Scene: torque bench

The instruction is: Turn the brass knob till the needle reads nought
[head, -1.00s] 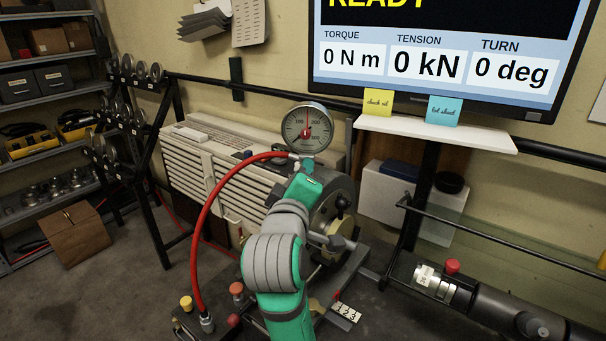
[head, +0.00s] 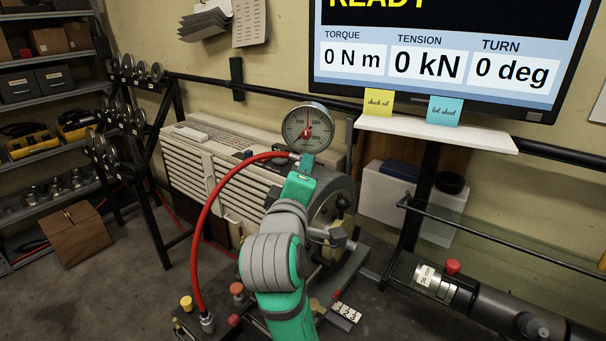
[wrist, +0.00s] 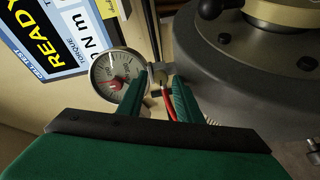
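The round pressure gauge (head: 308,128) stands above the bench machine, its red needle pointing roughly straight up from a red hub. The gauge also shows in the wrist view (wrist: 115,78), tilted, just beyond the left finger. My gripper (wrist: 157,92) is open, its two green fingers apart below the gauge. Between and beyond the fingers sit a small grey fitting (wrist: 160,73) and the red hose end. I cannot make out the brass knob for certain; my arm and fingers cover the area under the gauge in the head view.
A red hose (head: 205,210) arches left of my arm to the bench. The grey machine housing (wrist: 235,75) lies close right of my fingers. A screen (head: 440,55) reads 0 N m, 0 kN and 0 deg. Yellow (head: 186,302) and orange (head: 236,288) knobs stand lower left.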

